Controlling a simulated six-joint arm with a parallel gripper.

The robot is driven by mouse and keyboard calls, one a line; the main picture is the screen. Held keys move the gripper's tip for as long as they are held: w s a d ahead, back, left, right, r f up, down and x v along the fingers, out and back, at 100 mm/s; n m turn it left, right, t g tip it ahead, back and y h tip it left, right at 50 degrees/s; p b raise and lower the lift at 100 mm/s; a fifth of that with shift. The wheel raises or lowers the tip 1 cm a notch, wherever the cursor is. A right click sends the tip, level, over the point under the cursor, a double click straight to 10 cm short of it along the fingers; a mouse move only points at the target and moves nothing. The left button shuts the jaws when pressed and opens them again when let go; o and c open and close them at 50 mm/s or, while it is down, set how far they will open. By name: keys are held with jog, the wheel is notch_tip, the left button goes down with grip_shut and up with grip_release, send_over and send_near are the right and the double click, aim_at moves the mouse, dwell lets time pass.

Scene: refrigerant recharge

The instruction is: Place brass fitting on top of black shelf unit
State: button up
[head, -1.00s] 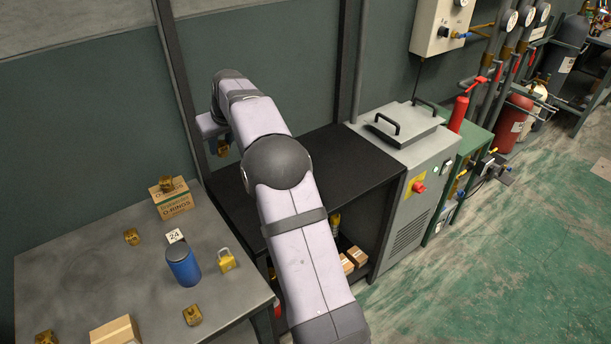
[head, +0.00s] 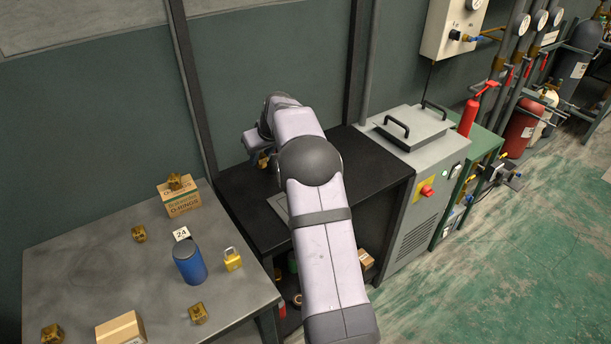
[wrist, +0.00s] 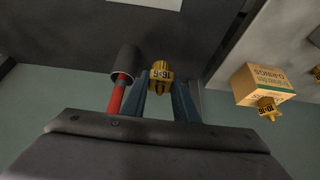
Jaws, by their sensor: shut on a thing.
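The black shelf unit (head: 235,197) stands between the workbench and the grey machine. Its flat black top also fills much of the wrist view (wrist: 200,30). My gripper (wrist: 162,95) is shut on a brass fitting (wrist: 161,76) with dark markings, held between its two bluish fingers. In the head view the held fitting (head: 263,160) shows below my wrist, at the back left of the shelf top. I cannot tell whether it touches the surface. My arm hides part of the shelf top.
A light grey plate (head: 279,205) lies on the shelf top, partly behind my arm. A red-and-dark cylindrical object (wrist: 122,78) shows beside my fingers. The workbench (head: 80,240) at left holds an O-rings box (head: 180,202), a blue canister (head: 189,265), a yellow padlock (head: 233,259) and other brass fittings.

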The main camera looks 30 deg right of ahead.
jog(key=shift+f+p, duration=0.85)
jog(key=shift+f, duration=4)
jog(key=shift+f, duration=0.15)
jog(key=o, duration=1.1)
jog(key=shift+o, duration=0.2)
jog(key=shift+s+r, duration=0.15)
jog(key=shift+r, duration=0.3)
jog(key=b+v, duration=0.2)
jog(key=v, duration=0.9)
jog(key=shift+s, duration=0.15)
jog(key=shift+r, duration=0.15)
